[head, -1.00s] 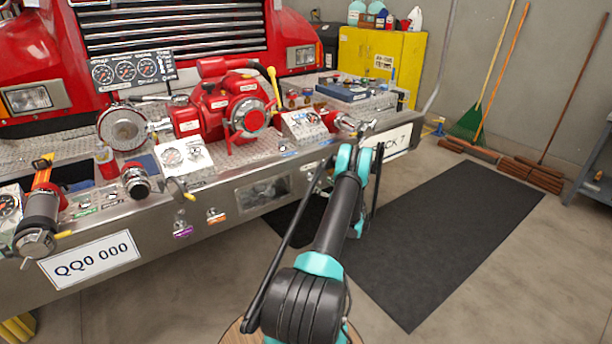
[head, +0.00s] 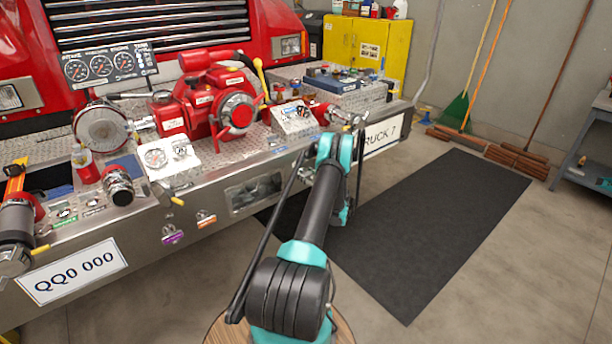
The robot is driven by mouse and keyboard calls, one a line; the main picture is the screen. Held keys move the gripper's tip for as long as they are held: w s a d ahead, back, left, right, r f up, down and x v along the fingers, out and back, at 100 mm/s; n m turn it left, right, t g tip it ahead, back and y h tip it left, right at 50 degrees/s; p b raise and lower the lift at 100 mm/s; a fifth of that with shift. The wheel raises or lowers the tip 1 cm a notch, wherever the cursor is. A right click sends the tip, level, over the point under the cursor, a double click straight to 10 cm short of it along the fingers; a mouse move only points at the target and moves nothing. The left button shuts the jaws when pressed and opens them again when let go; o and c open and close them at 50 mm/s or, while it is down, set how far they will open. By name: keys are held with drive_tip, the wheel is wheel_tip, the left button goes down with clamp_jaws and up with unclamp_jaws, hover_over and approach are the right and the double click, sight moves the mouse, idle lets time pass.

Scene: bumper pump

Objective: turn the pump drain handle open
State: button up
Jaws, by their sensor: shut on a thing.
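The red pump (head: 205,105) sits on the silver bumper (head: 225,180) of the red truck. Below it, on the bumper's front face, are a small fitting with a purple tag (head: 172,238) and one with an orange tag (head: 206,221). A yellow-tipped lever (head: 177,201) sticks out above them. The tags are too small to read, and I cannot tell which part is the pump drain handle.
A yellow lever (head: 260,72) stands upright beside the pump. A gauge panel (head: 105,66) is behind at left. A black mat (head: 430,230) lies on the floor at right, which is clear. Brooms lean on the wall, near a yellow cabinet (head: 365,48) and a grey-blue bench (head: 590,170).

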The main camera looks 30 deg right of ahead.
drive_tip(key=c, duration=0.3)
drive_tip(key=shift+a+n, duration=0.1)
drive_tip(key=shift+n, duration=2.4)
drive_tip(key=o, duration=1.2)
drive_tip(key=shift+c, duration=0.2)
drive_tip(key=shift+s, duration=0.1)
drive_tip(key=s, duration=0.7)
drive_tip(key=shift+s+d, duration=0.2)
drive_tip(key=shift+d, duration=0.05)
